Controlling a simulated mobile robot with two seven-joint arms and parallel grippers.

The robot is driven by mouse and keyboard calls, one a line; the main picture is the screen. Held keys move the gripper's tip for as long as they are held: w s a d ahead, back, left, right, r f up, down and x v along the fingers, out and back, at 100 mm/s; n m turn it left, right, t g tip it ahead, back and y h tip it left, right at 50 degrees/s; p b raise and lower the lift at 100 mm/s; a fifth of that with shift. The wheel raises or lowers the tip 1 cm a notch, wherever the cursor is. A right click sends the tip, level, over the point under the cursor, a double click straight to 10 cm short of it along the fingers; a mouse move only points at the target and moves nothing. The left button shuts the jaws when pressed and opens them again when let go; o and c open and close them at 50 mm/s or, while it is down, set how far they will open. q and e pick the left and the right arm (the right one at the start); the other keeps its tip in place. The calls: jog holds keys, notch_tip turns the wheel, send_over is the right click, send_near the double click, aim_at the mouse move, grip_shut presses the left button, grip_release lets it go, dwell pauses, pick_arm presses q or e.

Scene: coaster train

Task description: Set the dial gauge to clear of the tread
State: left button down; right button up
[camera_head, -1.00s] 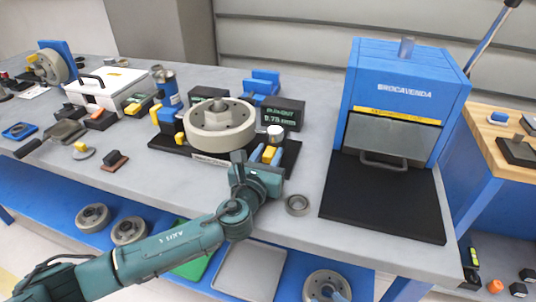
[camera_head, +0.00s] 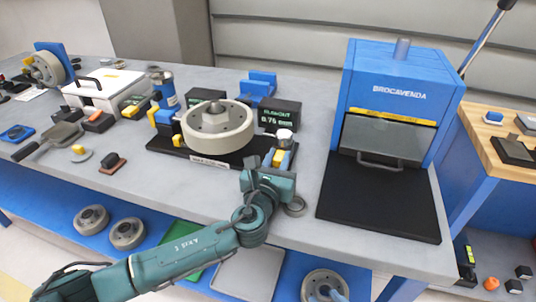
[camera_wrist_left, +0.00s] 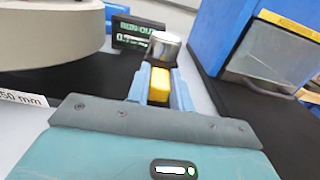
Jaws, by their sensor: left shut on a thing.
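The dial gauge has a silver round head (camera_head: 284,137) and a yellow grip block (camera_head: 279,157), on the right end of the black fixture base (camera_head: 180,148). A grey wheel with a broad tread (camera_head: 218,139) lies flat on that base. The gauge head stands right of the tread, with a visible gap between them. My left gripper (camera_head: 282,160) is shut on the yellow block; the wrist view shows the block (camera_wrist_left: 159,85) between its pale blue fingers, the silver head (camera_wrist_left: 164,48) just beyond. The runout display (camera_head: 280,116) seems to read 0.76 mm. My right gripper is out of view.
A blue press-like cabinet (camera_head: 392,85) with a black mat (camera_head: 380,205) stands to the right. A small grey ring (camera_head: 295,206) lies beside my left wrist. A blue and silver cylinder (camera_head: 163,92) stands left of the wheel. The bench front is mostly clear.

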pick_arm(q)
jog(key=shift+s+d, duration=0.15)
jog(key=shift+d, duration=0.05)
jog(key=c, duration=1.2)
grip_release()
jog(key=shift+d, duration=0.1)
jog(key=shift+c, duration=0.2)
jog(key=shift+s+a, duration=0.2)
jog(key=shift+s, duration=0.1)
jog(key=v, duration=1.2)
jog(key=shift+s, duration=0.25)
